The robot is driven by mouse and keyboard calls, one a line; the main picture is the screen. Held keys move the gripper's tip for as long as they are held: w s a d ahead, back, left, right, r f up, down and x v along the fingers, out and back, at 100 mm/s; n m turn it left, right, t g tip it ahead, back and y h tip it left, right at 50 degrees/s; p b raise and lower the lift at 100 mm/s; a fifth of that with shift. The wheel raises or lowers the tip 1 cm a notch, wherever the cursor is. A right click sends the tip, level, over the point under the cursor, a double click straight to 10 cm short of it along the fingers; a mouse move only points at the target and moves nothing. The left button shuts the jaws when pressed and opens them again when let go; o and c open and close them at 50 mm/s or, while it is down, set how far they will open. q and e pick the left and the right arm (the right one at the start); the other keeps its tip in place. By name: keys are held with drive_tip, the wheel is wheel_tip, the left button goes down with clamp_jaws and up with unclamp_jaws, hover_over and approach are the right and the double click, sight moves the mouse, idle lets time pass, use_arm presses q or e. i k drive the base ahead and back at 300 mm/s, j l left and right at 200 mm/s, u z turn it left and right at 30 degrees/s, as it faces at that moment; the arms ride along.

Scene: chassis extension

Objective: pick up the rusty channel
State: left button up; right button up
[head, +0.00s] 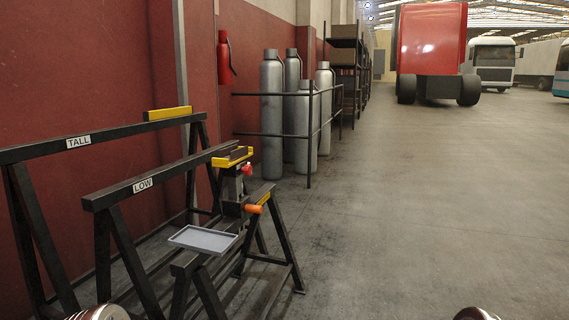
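I cannot make out a clear rusty channel in the head view. A short dark brown piece sits in a yellow-edged fixture (232,156) at the far end of the LOW rack (142,186); I cannot tell what it is. The TALL rack (78,142) stands behind, with a yellow block (167,113) near its far end. Neither gripper shows; only rounded metallic parts, likely of my own arms, show at the bottom edge.
A small grey tray (203,240) sits in front of the LOW rack, near a black trestle (284,235) with an orange-handled tool (257,208). Grey gas cylinders (272,115) stand behind a rail. A red truck (430,45) is far back. The concrete floor on the right is clear.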

sight(232, 153)
drive_tip(key=i+l, duration=0.2)
drive_tip(key=i, duration=0.2)
drive_tip(key=i+l, duration=0.2)
drive_tip(key=i, duration=0.25)
drive_tip(key=i+l, duration=0.2)
drive_tip(key=i, duration=0.2)
